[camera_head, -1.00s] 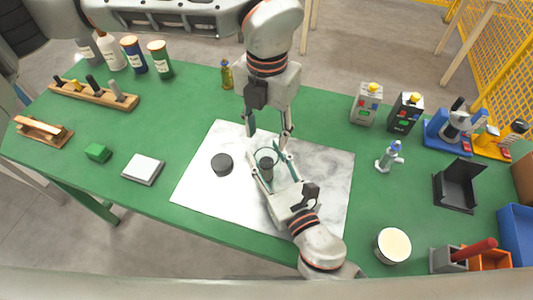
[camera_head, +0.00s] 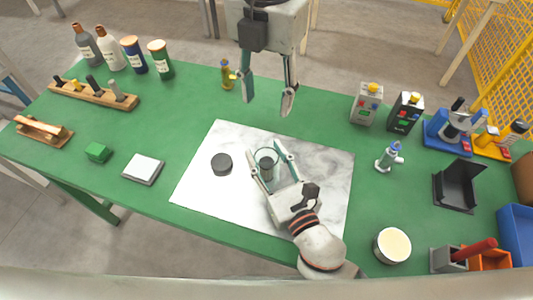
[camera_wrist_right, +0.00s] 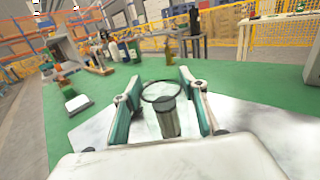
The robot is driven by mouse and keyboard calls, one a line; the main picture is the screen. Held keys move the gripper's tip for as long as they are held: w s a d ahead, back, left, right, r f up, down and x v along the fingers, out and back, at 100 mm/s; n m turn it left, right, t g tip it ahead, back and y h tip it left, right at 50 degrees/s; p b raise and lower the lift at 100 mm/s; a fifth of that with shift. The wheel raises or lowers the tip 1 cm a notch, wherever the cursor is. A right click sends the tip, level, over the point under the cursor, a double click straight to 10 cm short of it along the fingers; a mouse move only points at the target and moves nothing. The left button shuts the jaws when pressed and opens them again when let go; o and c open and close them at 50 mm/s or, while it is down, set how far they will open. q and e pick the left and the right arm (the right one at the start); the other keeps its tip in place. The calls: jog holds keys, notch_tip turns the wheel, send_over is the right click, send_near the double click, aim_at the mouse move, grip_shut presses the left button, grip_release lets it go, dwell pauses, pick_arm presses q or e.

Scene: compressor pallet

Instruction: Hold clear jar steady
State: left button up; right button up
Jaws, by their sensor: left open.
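The clear jar (camera_head: 262,157) stands upright on the white marbled mat (camera_head: 205,190), with a dark grey cylinder (camera_head: 267,170) inside it. My right gripper (camera_head: 268,155) has one finger on each side of the jar and is shut on it. In the right wrist view the jar's dark rim (camera_wrist_right: 161,91) shows between the two fingers. A round black lid (camera_head: 222,164) lies on the mat to the left of the jar. My left gripper (camera_head: 268,101) is open and empty, above the green table beyond the mat.
A small yellow bottle (camera_head: 227,75) stands close to the left gripper's left finger. A white-topped block (camera_head: 143,168) lies left of the mat. A cream-topped round tub (camera_head: 392,246) stands right of my right arm. Dispensers (camera_head: 366,104) stand at the back right.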

jog(key=shift+o, duration=1.3)
jog(key=v, duration=1.2)
